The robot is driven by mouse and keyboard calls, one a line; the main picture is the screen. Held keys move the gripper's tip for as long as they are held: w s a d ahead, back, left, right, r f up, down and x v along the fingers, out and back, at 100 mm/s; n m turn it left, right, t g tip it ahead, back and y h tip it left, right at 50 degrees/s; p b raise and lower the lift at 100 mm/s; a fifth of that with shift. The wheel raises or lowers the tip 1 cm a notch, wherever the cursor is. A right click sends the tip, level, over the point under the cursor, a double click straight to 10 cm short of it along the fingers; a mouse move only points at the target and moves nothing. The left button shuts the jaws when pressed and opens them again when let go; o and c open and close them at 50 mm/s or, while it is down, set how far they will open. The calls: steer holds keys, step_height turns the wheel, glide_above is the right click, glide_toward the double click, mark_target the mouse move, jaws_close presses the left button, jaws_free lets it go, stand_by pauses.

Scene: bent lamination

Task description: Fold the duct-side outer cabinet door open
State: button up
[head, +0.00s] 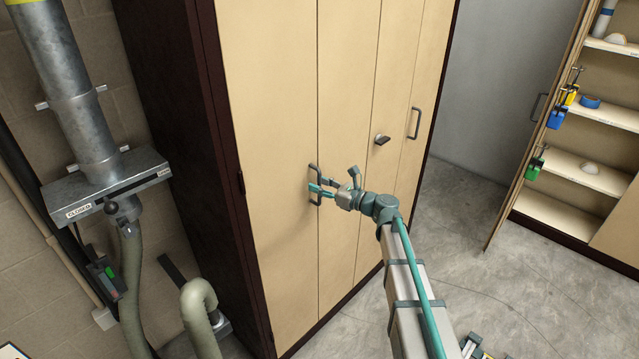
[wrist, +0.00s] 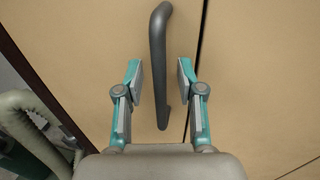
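The tall cabinet's duct-side outer door (head: 265,110) is the light wood leaf at the left, nearest the metal duct. It looks closed, flush with the leaf to its right. Its dark bow handle (head: 314,171) sits near the seam at that leaf's right edge. My gripper (head: 323,188) is at the handle. In the wrist view, the handle (wrist: 158,60) runs upright between my two open fingers (wrist: 161,82), with a gap visible on both sides. The seam (wrist: 198,50) shows just right of the fingers. Fingertip depth relative to the handle is hard to tell.
A metal duct (head: 68,80) and green hoses (head: 198,305) stand left of the cabinet. The cabinet's right leaves have a dark knob (head: 382,139) and another handle (head: 415,122). An open shelf cabinet (head: 565,185) stands at the right. Grey floor (head: 460,220) lies clear between the cabinets.

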steer(key=shift+a, duration=0.1)
jaws_close()
stand_by(0.5)
